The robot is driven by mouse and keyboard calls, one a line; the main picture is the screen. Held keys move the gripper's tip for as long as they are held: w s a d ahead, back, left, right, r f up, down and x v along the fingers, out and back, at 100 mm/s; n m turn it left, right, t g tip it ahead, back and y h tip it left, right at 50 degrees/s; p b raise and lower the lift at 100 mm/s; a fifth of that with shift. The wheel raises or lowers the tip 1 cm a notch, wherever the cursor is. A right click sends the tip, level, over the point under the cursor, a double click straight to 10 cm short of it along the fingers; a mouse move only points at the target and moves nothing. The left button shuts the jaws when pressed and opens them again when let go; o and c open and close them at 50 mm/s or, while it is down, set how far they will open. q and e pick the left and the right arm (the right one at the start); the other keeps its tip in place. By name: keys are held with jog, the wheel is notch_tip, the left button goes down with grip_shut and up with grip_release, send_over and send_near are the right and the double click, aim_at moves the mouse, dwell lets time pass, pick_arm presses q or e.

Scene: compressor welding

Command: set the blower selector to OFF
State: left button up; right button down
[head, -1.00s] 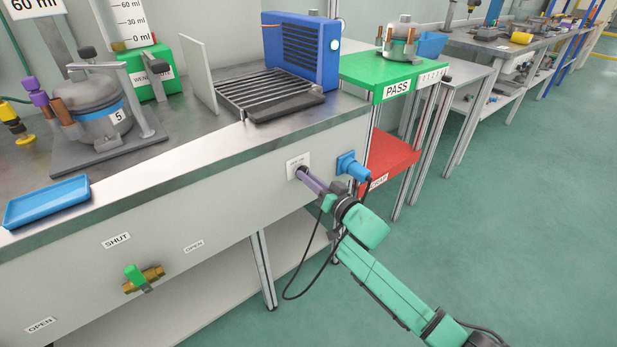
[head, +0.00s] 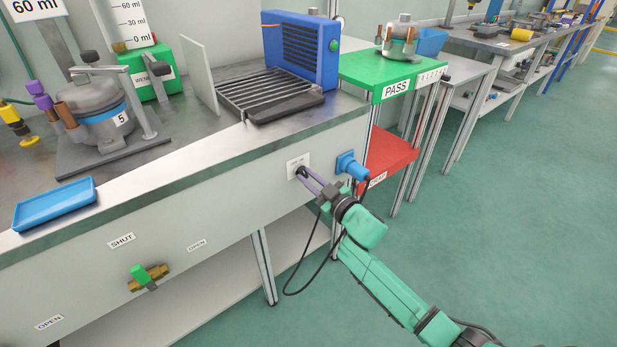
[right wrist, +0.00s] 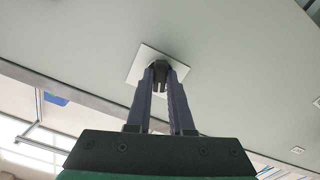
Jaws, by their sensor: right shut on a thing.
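The blower selector is a small dark knob (right wrist: 160,66) on a square white plate (head: 293,164) on the bench's front panel. The plate's lettering is too small to read. My right gripper (head: 303,173) is at the knob, its two long purple fingers closed on either side of it; it also shows in the right wrist view (right wrist: 161,72). The fingers partly hide the knob, so I cannot read its pointer. The blue blower (head: 297,50) stands on the bench above, and its round indicator (head: 334,45) looks dark green, unlit. My left gripper is not in view.
A blue plug (head: 350,166) with a hanging black cable sits just right of the selector plate. A green PASS table (head: 375,75) and a red shelf (head: 390,152) stand further right. A brass valve with a green handle (head: 148,275) is lower left. The floor at right is clear.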

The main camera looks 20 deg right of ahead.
jog(key=shift+n, duration=0.7)
jog(key=c, duration=0.8)
grip_release()
jog(key=shift+s+d, duration=0.15)
jog(key=shift+s, duration=0.15)
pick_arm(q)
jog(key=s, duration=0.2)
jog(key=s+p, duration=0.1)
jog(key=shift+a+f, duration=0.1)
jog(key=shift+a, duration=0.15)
pick_arm(e)
jog(key=v, duration=1.4)
